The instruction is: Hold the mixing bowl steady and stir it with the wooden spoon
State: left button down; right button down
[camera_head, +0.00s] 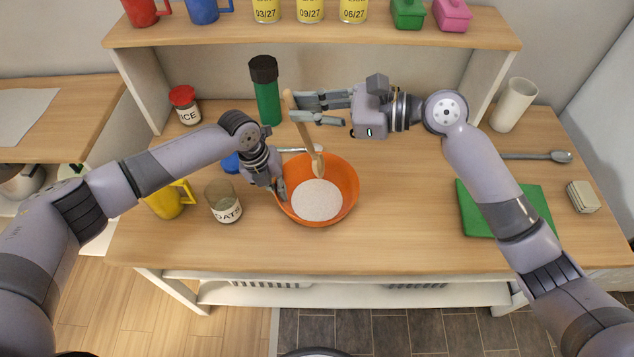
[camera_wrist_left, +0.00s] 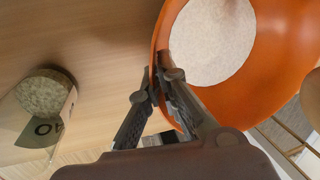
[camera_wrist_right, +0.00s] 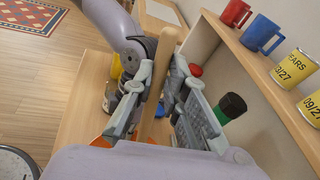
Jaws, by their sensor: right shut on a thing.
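The orange mixing bowl (camera_head: 349,187) sits on the wooden worktop with white contents; it also shows in the left wrist view (camera_wrist_left: 275,85). My left gripper (camera_head: 279,187) is at the bowl's left rim. In the left wrist view its fingers (camera_wrist_left: 160,78) converge with the rim between them. My right gripper (camera_head: 302,108) is shut on the handle of the wooden spoon (camera_head: 306,130), also seen between the fingers in the right wrist view (camera_wrist_right: 160,75). The spoon tilts with its head down at the bowl's far side; whether it touches the contents I cannot tell.
An oats jar (camera_head: 223,203) and yellow mug (camera_head: 169,200) stand left of the bowl. A green bottle with a black cap (camera_head: 267,95) stands behind it. A green board (camera_head: 477,222) lies right. A shelf (camera_head: 330,35) with mugs and cans runs along the back.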

dwell(0.3)
pick_arm(q)
jog(key=c, duration=1.7)
grip_release()
